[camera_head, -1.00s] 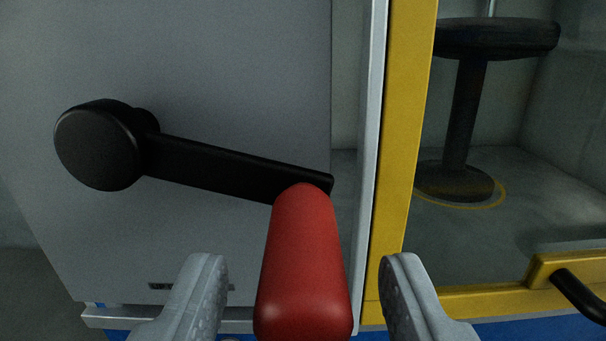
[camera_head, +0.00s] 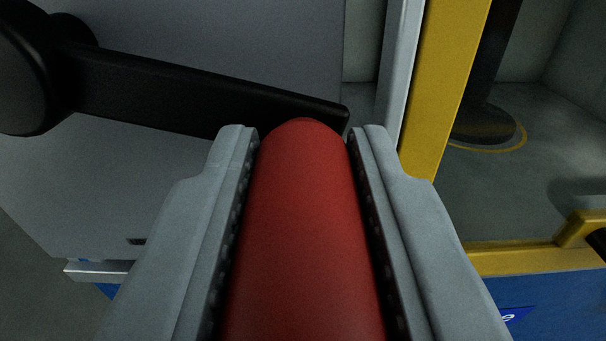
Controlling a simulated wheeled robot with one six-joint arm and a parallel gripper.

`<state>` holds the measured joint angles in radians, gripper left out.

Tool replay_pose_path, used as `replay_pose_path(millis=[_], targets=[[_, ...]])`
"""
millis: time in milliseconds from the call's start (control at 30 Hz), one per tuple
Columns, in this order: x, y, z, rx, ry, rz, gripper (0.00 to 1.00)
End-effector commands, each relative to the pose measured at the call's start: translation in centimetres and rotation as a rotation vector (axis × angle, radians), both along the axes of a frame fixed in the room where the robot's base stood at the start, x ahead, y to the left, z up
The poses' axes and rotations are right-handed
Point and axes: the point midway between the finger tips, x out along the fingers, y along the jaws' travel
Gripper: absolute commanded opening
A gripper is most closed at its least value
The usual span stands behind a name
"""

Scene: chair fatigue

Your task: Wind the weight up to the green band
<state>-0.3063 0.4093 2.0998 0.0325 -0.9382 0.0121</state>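A black crank arm (camera_head: 165,92) runs from a round black hub (camera_head: 22,75) at the left to a red handle grip (camera_head: 305,215) in the middle. The red grip points toward me. My gripper (camera_head: 304,140) has one grey finger on each side of the red grip, and both ribbed pads lie close against it. The gripper looks shut on the grip. The crank arm slopes slightly down to the right. Neither the weight nor a green band is in view.
The crank is on a grey panel (camera_head: 240,40). To its right are a pale post and a yellow frame (camera_head: 445,80) with a black handle at the lower right. Behind the frame, a dark pedestal (camera_head: 485,125) stands on the floor inside a yellow ring.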

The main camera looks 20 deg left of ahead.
Motion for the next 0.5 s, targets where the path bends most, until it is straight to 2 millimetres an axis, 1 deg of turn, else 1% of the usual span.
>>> replay_pose_path(millis=[167,500], targets=[[0.0,-0.1,0.2,-0.018,-0.006,0.000,0.00],[0.1,-0.4,2.7,-0.253,-0.075,0.000,0.00]])
